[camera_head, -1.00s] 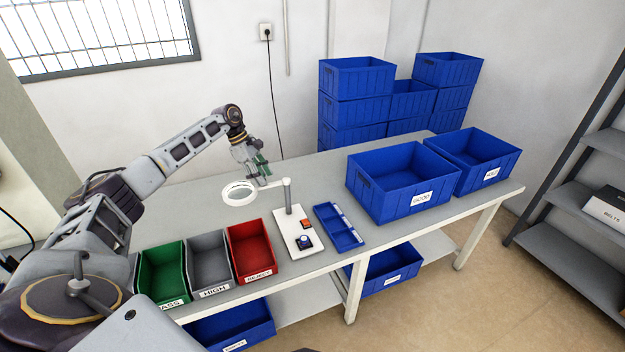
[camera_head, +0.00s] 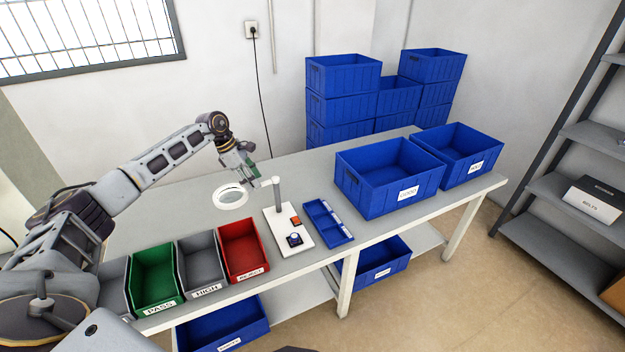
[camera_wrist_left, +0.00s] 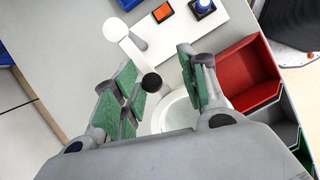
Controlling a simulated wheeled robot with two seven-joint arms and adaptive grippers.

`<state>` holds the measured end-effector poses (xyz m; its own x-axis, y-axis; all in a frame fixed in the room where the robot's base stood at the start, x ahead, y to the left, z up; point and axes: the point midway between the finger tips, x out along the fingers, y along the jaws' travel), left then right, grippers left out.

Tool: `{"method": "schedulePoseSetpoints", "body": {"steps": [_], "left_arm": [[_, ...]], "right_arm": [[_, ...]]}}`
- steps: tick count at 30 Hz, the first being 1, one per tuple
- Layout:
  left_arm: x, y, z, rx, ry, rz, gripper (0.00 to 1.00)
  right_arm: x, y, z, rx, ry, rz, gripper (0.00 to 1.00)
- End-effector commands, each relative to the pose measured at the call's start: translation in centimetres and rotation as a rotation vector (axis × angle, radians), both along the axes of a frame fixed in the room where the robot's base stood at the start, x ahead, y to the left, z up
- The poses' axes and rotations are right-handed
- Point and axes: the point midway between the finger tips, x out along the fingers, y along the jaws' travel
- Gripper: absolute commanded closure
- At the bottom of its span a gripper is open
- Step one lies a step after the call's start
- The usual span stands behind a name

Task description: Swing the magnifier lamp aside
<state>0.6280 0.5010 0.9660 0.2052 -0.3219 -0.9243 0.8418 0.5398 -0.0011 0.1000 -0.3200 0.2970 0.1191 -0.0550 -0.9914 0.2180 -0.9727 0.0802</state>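The magnifier lamp has a white base plate (camera_head: 283,234), a grey post (camera_head: 278,197) and a white ring head (camera_head: 230,196) out to the left of the post. My left gripper (camera_head: 248,172) is above the lamp's short arm, between ring and post. In the left wrist view its green-padded fingers (camera_wrist_left: 158,86) are apart, with the white lamp arm (camera_wrist_left: 131,52) and a black knob (camera_wrist_left: 151,82) showing between them. The ring (camera_wrist_left: 176,112) is partly hidden by the gripper. I cannot tell whether the fingers touch the arm. My right gripper is out of view.
Green, grey and red bins (camera_head: 244,250) stand left of the lamp base. A small blue tray (camera_head: 328,223) lies close on its right. Two large blue crates (camera_head: 390,178) stand farther right. The table behind the lamp is clear.

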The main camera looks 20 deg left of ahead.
Motion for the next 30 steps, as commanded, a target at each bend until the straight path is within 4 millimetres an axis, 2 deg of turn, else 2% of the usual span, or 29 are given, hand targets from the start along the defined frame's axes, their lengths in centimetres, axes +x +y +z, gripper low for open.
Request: {"method": "schedulePoseSetpoints", "body": {"steps": [30], "left_arm": [[-0.5, -2.5, 0.1, 0.003, 0.000, 0.356, 0.58]], "right_arm": [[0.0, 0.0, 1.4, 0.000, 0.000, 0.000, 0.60]]}}
